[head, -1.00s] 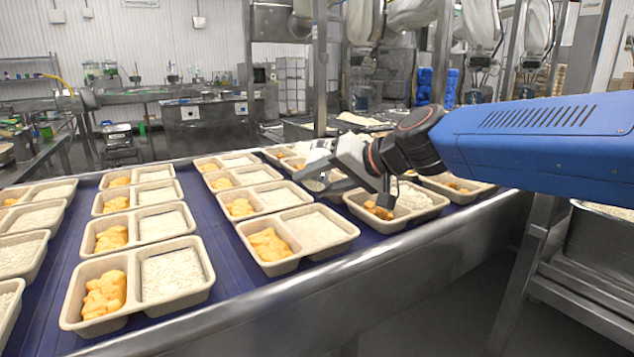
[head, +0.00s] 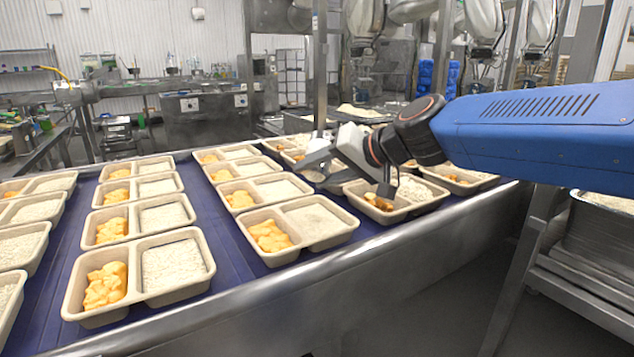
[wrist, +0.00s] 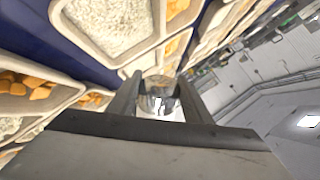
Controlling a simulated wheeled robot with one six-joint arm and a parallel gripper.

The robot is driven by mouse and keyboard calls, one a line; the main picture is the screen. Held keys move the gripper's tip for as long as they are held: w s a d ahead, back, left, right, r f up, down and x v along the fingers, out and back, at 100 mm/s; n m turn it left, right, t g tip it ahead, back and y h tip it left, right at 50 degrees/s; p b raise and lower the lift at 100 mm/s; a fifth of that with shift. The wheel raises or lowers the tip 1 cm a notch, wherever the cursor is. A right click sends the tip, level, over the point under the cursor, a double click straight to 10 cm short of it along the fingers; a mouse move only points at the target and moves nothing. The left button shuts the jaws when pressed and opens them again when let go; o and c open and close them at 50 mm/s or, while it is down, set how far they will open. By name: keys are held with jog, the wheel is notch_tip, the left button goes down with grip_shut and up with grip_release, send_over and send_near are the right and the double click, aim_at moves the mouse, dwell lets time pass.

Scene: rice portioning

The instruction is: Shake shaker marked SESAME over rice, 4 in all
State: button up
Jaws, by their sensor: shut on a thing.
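My gripper (head: 322,160) hangs over the conveyor at the end of the blue arm, shut on a small shiny shaker. The shaker (wrist: 160,101) shows between the two fingers in the wrist view; its marking cannot be read. In the head view the shaker (head: 313,176) looks tilted, its greyish end low and above the trays. The nearest tray below and to its left (head: 288,260) has orange pieces on its left side and pale rice (head: 315,222) on its right. Whether any grains are falling cannot be seen.
Several more two-part trays with rice and orange food stand in rows on the blue belt (head: 222,286). One tray (head: 405,212) sits close beside the gripper on the right. A metal rail (head: 300,290) runs along the belt's front edge.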

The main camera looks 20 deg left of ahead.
jog(key=shift+f, duration=1.45)
jog(key=shift+r, duration=1.5)
jog(key=shift+f, duration=1.5)
jog(key=shift+r, duration=1.5)
